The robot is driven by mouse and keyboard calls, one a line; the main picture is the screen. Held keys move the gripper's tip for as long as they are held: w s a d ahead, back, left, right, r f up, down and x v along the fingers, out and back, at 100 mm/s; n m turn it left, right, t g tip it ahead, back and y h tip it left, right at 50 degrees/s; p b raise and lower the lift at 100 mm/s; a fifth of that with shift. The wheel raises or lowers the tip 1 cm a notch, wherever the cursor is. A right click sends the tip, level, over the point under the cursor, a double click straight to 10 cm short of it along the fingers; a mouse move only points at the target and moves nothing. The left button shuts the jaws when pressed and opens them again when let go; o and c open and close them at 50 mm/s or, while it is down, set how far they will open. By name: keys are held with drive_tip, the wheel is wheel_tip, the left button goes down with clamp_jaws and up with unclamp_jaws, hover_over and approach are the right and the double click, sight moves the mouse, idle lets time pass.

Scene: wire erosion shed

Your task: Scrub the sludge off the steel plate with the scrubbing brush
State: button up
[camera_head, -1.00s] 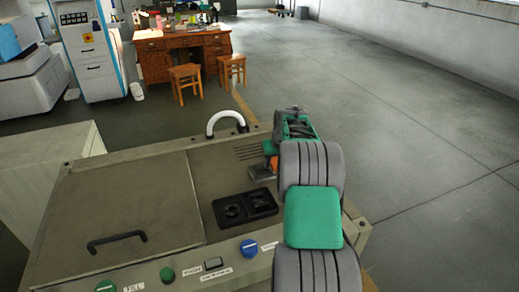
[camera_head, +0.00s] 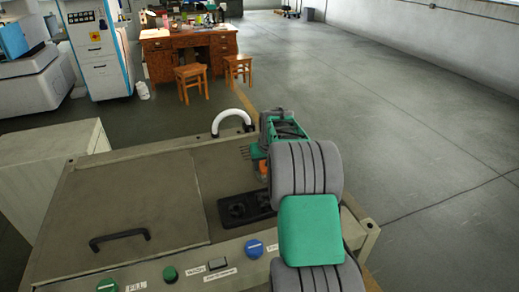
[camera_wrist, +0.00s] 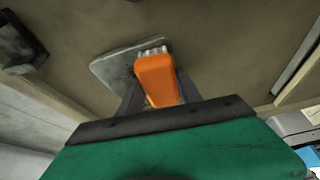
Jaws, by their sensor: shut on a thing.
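My gripper (camera_wrist: 157,92) is shut on the orange scrubbing brush (camera_wrist: 156,72), with a dark finger on each side of it. Pale bristle tufts show at the brush's far end in the wrist view. The grey steel plate (camera_wrist: 110,68) lies on the machine top under and beside the brush. Its surface looks mottled; I cannot tell how much is sludge, or whether the bristles touch it. In the head view the brush (camera_head: 262,168) shows only as a bit of orange beside my green and grey arm, and the plate is hidden there.
A black tray with round recesses (camera_head: 228,210) sits on the machine top near my gripper. A white curved handle (camera_head: 232,115) stands behind. A closed lid with a black handle (camera_head: 118,238) fills the left. Buttons, including a blue one (camera_head: 252,249), line the front edge.

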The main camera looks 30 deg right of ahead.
sight(261, 164)
drive_tip(key=shift+a, duration=0.45)
drive_tip(key=shift+w+a+r+p, duration=0.15)
drive_tip(key=shift+r+p, duration=0.05)
drive_tip(key=shift+p, duration=0.1)
wheel_tip(261, 164, up, 2)
drive_tip(key=shift+r, duration=0.1)
drive_tip(key=shift+r+p, duration=0.6)
drive_tip(key=shift+p, duration=0.05)
drive_tip(key=shift+r+p, duration=1.2)
drive_tip(key=shift+r, duration=0.9)
